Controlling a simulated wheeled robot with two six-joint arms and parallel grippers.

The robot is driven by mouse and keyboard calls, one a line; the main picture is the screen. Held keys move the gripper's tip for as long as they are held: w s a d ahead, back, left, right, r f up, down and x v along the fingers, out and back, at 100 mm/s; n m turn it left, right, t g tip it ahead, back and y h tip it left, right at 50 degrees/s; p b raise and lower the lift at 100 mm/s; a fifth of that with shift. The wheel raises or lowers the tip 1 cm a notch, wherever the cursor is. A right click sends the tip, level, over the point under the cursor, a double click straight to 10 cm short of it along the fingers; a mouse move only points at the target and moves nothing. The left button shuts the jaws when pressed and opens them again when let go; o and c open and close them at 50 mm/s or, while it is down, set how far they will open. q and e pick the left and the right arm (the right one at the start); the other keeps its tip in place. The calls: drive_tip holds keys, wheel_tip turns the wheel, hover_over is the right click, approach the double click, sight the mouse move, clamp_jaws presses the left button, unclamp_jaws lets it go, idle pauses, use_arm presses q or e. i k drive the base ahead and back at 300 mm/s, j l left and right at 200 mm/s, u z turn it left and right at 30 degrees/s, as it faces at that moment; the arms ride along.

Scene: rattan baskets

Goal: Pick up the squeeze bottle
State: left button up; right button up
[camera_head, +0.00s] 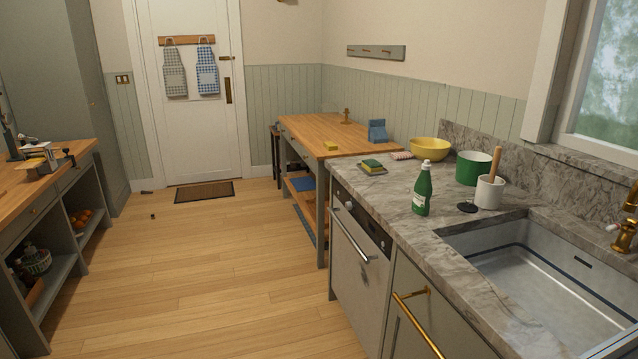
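A green squeeze bottle (422,191) with a white cap and a pale label stands upright on the grey marble counter (393,193), near its front edge and left of the sink. Nothing is in front of it. Neither of my grippers shows in the head view.
Right of the bottle are a black round item (467,207), a white crock (489,191) with a wooden handle and a green pot (473,168). Behind it are a yellow bowl (430,149) and a sponge (372,164). The sink (545,290) lies to the right. The wooden floor (210,270) is mostly clear.

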sight(423, 189)
drive_tip(key=i+j+z, duration=0.25)
drive_tip(key=i, duration=0.2)
drive_tip(key=i+j+z, duration=0.2)
drive_tip(key=i, duration=0.2)
